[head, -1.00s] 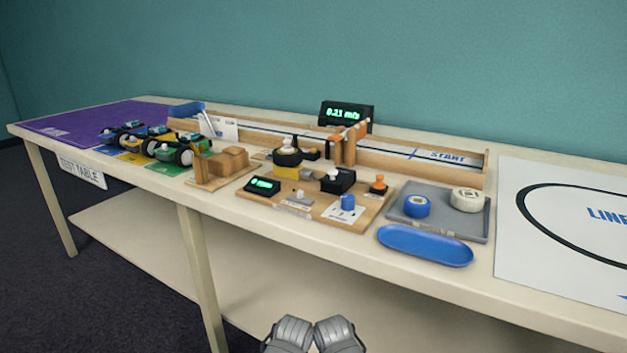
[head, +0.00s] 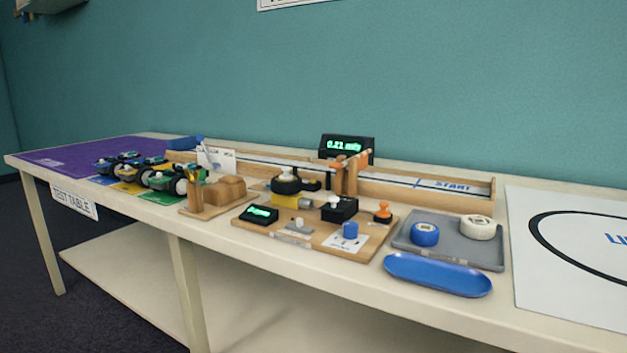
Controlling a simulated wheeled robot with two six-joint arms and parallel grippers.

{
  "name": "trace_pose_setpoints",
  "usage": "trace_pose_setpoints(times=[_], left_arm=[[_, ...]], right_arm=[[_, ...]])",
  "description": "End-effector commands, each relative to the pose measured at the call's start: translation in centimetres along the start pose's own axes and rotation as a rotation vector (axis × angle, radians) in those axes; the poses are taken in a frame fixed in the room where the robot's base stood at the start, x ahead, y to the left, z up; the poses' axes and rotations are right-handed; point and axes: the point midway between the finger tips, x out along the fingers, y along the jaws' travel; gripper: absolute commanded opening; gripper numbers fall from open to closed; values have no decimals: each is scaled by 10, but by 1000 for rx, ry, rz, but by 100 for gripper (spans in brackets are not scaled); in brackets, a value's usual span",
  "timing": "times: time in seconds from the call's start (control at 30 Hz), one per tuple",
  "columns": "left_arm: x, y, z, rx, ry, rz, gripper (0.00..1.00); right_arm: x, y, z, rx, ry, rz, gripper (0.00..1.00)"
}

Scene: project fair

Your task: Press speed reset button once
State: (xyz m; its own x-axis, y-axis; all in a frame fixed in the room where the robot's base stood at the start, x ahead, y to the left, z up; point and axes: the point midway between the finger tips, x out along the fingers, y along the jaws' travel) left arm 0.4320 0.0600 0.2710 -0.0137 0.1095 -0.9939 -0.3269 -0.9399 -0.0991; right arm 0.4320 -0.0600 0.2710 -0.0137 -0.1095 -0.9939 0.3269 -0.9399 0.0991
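The black speed display (head: 346,146) stands behind the wooden track and reads about 0.21 m/s in green. In front of it, a wooden board (head: 285,243) carries several small devices. An orange-topped knob or button on a dark base (head: 382,212) is at the board's right end. A black box with a white top (head: 339,207) is to its left, and a blue cylinder (head: 350,230) is in front. No label for a speed reset button is readable, so I cannot tell which part it is. Neither of my grippers is in view.
A grey tray (head: 408,249) with blue and white rolls and a blue oval dish (head: 438,275) lie right of the board. Small wheeled cars (head: 160,178) stand at the left. The long table's front edge (head: 330,287) faces me.

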Motion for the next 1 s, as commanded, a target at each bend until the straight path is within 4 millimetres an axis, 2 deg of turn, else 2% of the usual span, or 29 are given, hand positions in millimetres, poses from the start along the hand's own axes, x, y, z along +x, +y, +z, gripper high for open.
trace_pose_setpoints(times=[0.07,0.43,1.0], left_arm=[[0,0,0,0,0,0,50],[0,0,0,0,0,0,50],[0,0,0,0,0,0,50]], right_arm=[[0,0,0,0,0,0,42],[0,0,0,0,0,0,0],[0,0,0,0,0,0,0]])
